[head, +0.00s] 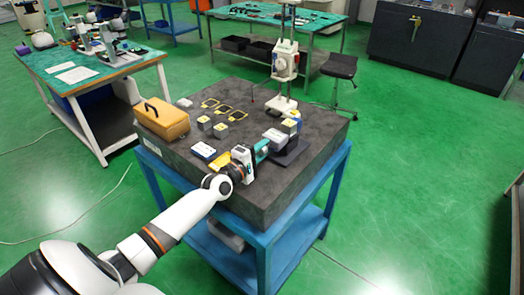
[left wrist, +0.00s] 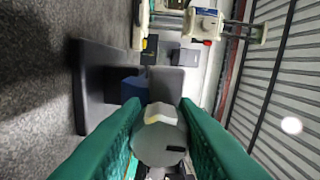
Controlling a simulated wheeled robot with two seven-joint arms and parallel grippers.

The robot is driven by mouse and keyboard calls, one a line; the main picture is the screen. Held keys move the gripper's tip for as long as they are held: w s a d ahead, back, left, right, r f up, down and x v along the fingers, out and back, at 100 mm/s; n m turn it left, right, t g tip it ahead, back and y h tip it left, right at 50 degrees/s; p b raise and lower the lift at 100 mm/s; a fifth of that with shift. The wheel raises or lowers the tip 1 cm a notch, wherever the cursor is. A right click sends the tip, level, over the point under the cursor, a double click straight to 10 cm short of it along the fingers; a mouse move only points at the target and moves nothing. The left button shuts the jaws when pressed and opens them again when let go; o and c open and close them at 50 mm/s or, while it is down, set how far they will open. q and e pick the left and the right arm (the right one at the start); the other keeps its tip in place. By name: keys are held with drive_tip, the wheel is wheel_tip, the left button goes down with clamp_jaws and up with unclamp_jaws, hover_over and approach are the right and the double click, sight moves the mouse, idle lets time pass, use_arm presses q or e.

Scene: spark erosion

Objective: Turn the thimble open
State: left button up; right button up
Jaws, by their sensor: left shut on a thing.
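My left gripper (head: 262,151) reaches in over the front part of the dark stone table, with its teal fingers pointing to the right. In the left wrist view the two green fingers (left wrist: 160,135) are shut on a grey round knob, which looks like the thimble (left wrist: 158,148). The thimble's end faces the camera, and a dark mark shows on it. Behind it are a grey block (left wrist: 166,80) and a blue part (left wrist: 132,88). In the head view a grey device (head: 276,137) stands just beyond the fingertips. The thimble's scale cannot be read. My right gripper is not in view.
A tall white stand (head: 285,68) rises at the back. A dark slab (head: 292,155) lies beside the gripper.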

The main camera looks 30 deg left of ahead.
use_arm(q)
drive_tip(key=shift+f, duration=0.15)
drive_tip(key=o, duration=1)
drive_tip(key=shift+s, duration=0.1)
drive_tip(key=s, duration=0.3)
drive_tip(key=s+b, duration=0.1)
drive_tip(key=s, duration=0.6)
drive_tip(key=shift+s+a+b, duration=0.4)
drive_tip(key=shift+s+a, duration=0.1)
drive_tip(key=shift+s, duration=0.45)
